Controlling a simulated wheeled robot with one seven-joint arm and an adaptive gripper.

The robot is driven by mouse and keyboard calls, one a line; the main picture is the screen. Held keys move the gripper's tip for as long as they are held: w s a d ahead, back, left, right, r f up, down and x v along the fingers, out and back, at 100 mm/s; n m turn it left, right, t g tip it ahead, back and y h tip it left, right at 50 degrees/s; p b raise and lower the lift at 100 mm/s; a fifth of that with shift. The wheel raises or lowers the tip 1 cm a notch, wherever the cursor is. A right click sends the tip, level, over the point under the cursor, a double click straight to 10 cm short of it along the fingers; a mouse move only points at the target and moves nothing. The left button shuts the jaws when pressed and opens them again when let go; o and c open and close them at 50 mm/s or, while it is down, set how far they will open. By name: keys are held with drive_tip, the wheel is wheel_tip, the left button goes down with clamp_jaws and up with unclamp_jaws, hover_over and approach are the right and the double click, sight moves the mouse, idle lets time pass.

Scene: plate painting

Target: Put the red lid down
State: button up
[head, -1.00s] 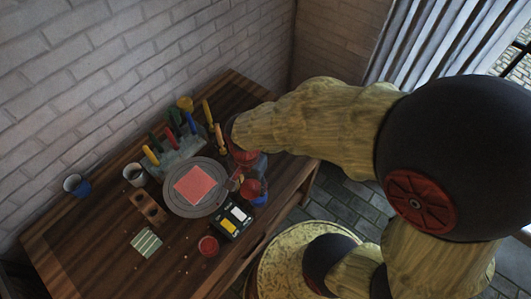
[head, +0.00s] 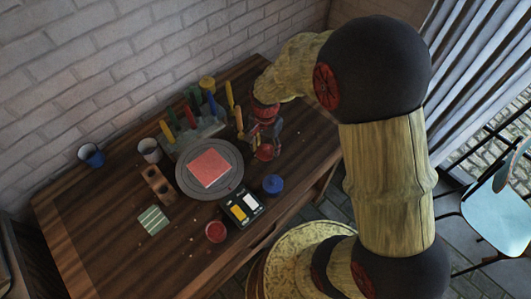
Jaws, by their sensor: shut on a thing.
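My gripper (head: 265,140) is at the right side of the table, just right of the round grey turntable (head: 183,184). It points down and is shut on the red lid (head: 265,153), which shows at its fingertips. I cannot tell whether the lid touches the tabletop or hangs just above it. A blue pot (head: 273,184) stands below the lid in the picture, apart from it. A small red pot (head: 215,232) stands near the table's front edge. A pink square plate (head: 208,168) lies on the turntable.
A paint palette (head: 243,207) lies between the two pots. A rack (head: 198,132) of coloured tools stands behind the turntable. A wooden holed block (head: 157,184), a grey cup (head: 149,150), a blue cup (head: 91,155) and a striped cloth (head: 153,220) are left. The front-left tabletop is mostly clear.

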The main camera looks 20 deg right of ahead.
sight(265, 152)
drive_tip(key=shift+w+f, duration=0.2)
drive_tip(key=shift+f, duration=0.05)
drive_tip(key=shift+w+d+f+b, duration=0.15)
drive_tip(key=shift+f+b, duration=0.5)
drive_tip(key=shift+f, duration=1.05)
drive_tip(key=shift+f, duration=0.2)
drive_tip(key=o, duration=1.1)
drive_tip(key=shift+r, duration=0.15)
